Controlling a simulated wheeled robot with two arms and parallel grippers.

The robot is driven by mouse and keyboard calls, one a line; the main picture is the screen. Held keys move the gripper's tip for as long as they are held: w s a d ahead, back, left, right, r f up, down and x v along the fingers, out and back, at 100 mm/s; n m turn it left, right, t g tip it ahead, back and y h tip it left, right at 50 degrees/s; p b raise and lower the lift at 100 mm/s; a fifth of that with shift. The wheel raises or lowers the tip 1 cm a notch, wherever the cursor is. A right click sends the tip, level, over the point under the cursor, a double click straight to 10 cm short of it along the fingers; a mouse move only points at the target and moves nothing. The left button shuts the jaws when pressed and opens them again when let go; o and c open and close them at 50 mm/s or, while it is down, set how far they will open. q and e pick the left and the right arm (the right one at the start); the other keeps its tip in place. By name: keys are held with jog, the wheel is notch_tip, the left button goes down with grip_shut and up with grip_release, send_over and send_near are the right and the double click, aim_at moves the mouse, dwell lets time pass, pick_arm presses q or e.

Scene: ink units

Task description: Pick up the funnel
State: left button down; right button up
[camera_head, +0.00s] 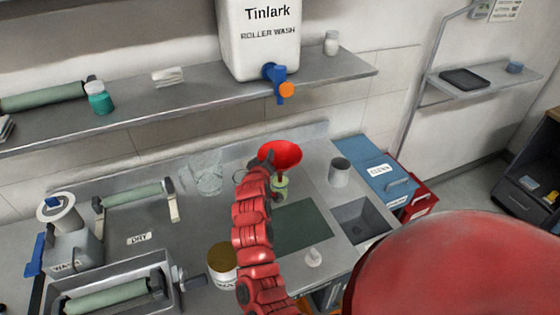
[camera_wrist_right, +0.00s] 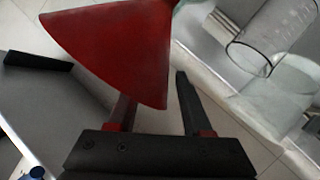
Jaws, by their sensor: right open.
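The red funnel (camera_head: 283,154) shows in the head view above a small greenish bottle (camera_head: 281,188) at the back of the bench. I cannot tell whether its spout sits in the bottle. My right gripper (camera_head: 266,158) is just left of the funnel. In the right wrist view the funnel (camera_wrist_right: 115,45) is large and tilted, with its wide rim at lower left. The right gripper (camera_wrist_right: 155,105) is open there. The funnel's rim overlaps its left finger, and its right finger stands clear. I cannot tell whether they touch. My left gripper is not in view.
A clear glass beaker (camera_head: 207,178) stands left of the funnel; glassware (camera_wrist_right: 275,35) is at right in the wrist view. A grey cup (camera_head: 339,173) and a sink (camera_head: 360,220) are to the right.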

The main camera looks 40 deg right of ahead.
grip_shut()
dwell(0.4)
